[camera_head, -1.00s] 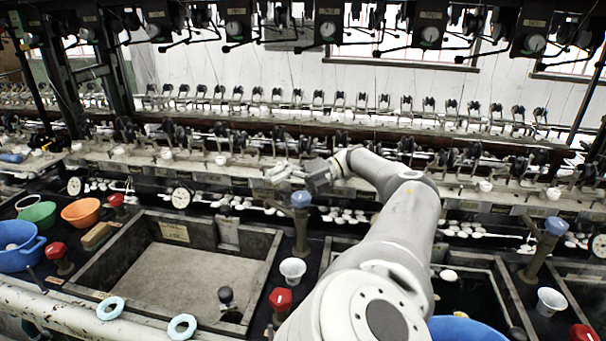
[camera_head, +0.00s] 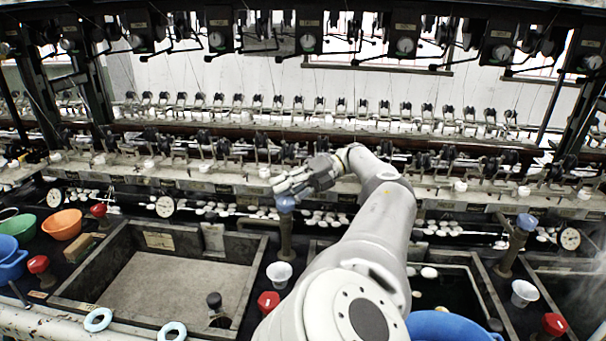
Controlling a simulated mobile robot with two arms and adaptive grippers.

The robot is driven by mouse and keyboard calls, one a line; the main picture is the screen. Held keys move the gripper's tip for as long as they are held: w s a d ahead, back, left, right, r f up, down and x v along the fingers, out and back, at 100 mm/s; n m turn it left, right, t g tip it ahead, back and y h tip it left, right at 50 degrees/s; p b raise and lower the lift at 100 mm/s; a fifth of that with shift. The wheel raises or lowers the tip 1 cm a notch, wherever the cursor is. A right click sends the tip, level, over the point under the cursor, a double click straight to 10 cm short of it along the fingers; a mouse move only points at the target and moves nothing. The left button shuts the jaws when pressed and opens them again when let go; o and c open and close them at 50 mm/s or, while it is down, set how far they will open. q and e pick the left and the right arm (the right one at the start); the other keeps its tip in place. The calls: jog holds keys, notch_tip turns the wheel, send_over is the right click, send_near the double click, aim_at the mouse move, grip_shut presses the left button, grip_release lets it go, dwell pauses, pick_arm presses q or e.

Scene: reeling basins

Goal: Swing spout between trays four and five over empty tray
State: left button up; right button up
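A spout post (camera_head: 286,238) with a blue knob (camera_head: 285,203) stands between two basins. Its thin arm points left, along the back of the left basin. The left basin (camera_head: 92,268) has a bare grey floor and looks empty. The right basin (camera_head: 489,292) is dark inside and partly hidden by my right arm. My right gripper (camera_head: 287,186) is just above and behind the blue knob in the picture. Its fingers look spread with nothing between them; contact with the knob cannot be told. My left gripper is not in view.
A white cup (camera_head: 279,273) and a red knob (camera_head: 268,302) stand near the post. Another blue-knobbed spout (camera_head: 524,224) is at the right. Blue rings (camera_head: 98,319) lie on the front edge. Reeling machinery runs along the back. An orange bowl (camera_head: 63,224) is at left.

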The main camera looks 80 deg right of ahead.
jog(key=s, duration=0.2)
jog(key=s+b, duration=0.1)
jog(key=s, duration=0.1)
jog(key=s+b, duration=0.1)
jog(key=s, duration=0.1)
jog(key=shift+s+d+r, duration=0.2)
jog(key=shift+s+d, duration=0.05)
jog(key=shift+d, duration=0.15)
jog(key=shift+s, duration=0.1)
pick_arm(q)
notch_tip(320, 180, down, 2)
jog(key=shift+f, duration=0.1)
pick_arm(e)
jog(key=shift+s, duration=0.1)
